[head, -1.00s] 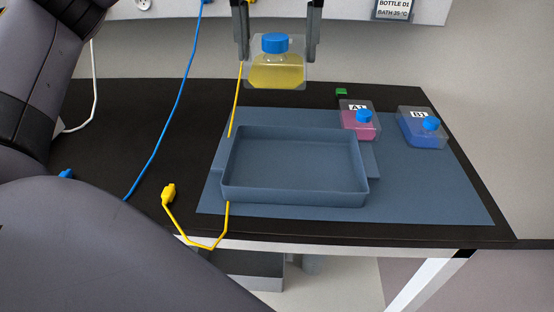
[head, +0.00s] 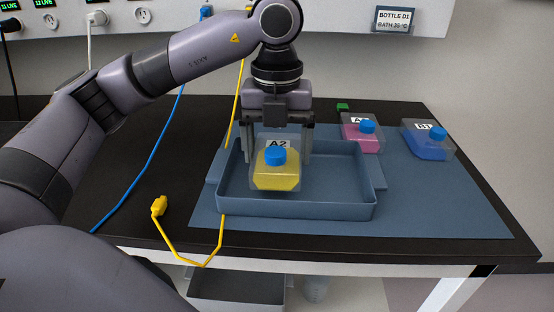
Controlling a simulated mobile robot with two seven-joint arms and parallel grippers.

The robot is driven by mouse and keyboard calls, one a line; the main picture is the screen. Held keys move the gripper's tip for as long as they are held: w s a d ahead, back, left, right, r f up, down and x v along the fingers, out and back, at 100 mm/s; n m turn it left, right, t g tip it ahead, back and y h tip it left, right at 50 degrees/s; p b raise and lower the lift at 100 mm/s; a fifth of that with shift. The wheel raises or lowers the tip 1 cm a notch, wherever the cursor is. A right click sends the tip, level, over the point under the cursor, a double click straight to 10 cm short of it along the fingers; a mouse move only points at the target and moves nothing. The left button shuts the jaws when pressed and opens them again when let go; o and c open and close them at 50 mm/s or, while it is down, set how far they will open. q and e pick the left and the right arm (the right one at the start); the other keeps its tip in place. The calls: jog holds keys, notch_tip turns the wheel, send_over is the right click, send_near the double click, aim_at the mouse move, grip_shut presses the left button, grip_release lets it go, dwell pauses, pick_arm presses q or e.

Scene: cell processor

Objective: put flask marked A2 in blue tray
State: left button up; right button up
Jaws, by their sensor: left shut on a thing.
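The flask marked A2 (head: 277,178) is clear with yellow liquid, a blue cap and a white A2 label. My left gripper (head: 277,152) is shut on it, one finger at each side. The flask appears over the left part of the blue tray (head: 330,211); I cannot tell whether it touches the tray floor. The tray is otherwise empty where it shows. My right gripper is not in the head view.
A yellow cable (head: 180,247) hangs over the table's front edge and passes by the tray's left side.

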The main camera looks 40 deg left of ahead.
pick_arm(q)
jog(key=shift+f, duration=1.25)
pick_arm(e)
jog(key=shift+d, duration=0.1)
pick_arm(q)
jog(key=shift+f, duration=0.2)
jog(key=o, duration=1.3)
jog(key=shift+o, duration=0.2)
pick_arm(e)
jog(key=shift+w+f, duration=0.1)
pick_arm(q)
jog(key=shift+r, duration=0.1)
jog(key=shift+r, duration=0.2)
notch_tip(320, 180, up, 11)
jog(key=shift+f+p, duration=0.2)
jog(key=shift+p, duration=0.95)
jog(key=shift+r, duration=0.65)
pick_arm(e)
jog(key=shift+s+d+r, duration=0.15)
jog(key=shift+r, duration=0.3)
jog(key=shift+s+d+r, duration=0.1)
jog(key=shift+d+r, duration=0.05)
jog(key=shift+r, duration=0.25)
